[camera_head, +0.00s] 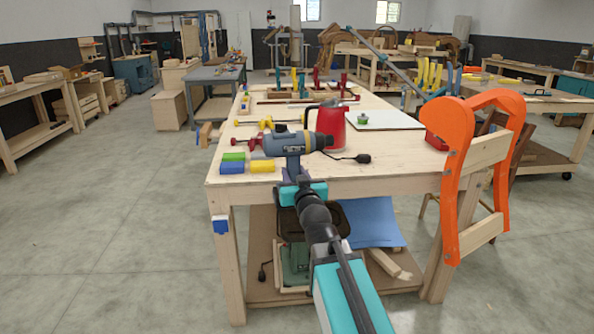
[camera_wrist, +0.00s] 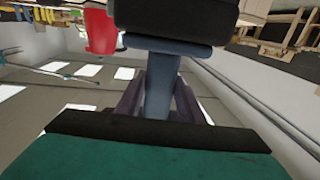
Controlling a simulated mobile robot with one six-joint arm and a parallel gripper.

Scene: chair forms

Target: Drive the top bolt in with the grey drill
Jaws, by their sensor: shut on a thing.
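The grey drill (camera_head: 288,144) is held upright, its blue-grey body seen side-on in front of the workbench top. My gripper (camera_head: 297,178) is shut on its handle. In the wrist view the handle (camera_wrist: 160,88) stands between the two dark fingers of my gripper (camera_wrist: 158,100), below the drill's dark body (camera_wrist: 165,18). The orange chair form (camera_head: 460,150) stands upright to the right of the drill, well apart from it, with wooden slats across it. Small pale spots show on its front edge; I cannot tell which is the top bolt.
The workbench (camera_head: 400,184) carries a red jug (camera_head: 331,128), a white board (camera_head: 385,119), clamps, and coloured blocks (camera_head: 262,166) at its left front. Floor at the left (camera_head: 110,240) is clear.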

